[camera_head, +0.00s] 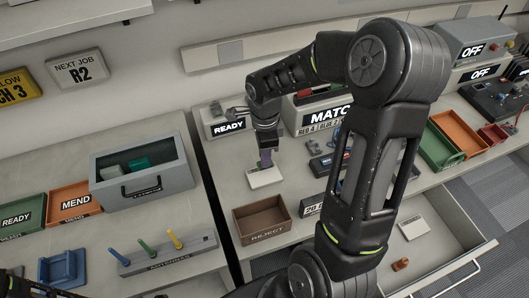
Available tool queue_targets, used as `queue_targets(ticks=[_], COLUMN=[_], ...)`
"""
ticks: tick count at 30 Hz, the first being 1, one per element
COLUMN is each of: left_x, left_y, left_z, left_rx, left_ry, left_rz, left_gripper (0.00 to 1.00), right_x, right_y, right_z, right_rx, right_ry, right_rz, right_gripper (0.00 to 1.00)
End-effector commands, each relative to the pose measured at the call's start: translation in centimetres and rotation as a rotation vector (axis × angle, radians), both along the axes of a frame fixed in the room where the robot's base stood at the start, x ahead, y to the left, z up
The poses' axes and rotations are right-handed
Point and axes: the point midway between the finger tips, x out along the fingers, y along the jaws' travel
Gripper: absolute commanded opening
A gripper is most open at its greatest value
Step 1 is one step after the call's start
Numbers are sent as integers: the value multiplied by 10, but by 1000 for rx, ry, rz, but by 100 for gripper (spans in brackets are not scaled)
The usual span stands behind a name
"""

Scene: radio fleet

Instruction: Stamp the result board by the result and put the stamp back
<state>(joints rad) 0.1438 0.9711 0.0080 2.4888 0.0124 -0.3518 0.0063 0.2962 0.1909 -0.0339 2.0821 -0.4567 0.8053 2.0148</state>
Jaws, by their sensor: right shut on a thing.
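My right gripper (266,143) points down on the bench and is shut on a small purple piece (265,158), probably the stamp. The piece is upright right above a small white block (264,178) and seems to touch its back edge; I cannot tell whether it stands in it or on it. A grey box behind my right arm carries a sign reading MATCH (325,116), partly hidden by the arm. I cannot pick out the result board for certain. My left gripper is not seen; only a dark part shows at the lower left corner.
A brown REJECT bin (262,219) stands in front of the white block. A READY box (227,123) is behind it. Green (441,146) and orange (460,131) trays are at right, above an open drawer (437,232). A grey bin (142,170) stands on the left bench.

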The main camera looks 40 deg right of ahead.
Motion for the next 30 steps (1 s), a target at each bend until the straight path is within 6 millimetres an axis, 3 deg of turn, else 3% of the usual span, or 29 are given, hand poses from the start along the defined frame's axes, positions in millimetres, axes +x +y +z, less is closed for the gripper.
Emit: queue_targets(ticks=[12, 30], left_x=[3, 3], left_y=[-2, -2], left_z=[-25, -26], left_rx=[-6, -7], left_ry=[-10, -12], left_rz=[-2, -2], left_gripper=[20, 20], right_x=[-1, 0], right_y=[0, 0], right_z=[-42, -46], right_rx=[0, 0], right_ry=[1, 0], right_rz=[1, 0], right_gripper=[0, 0])
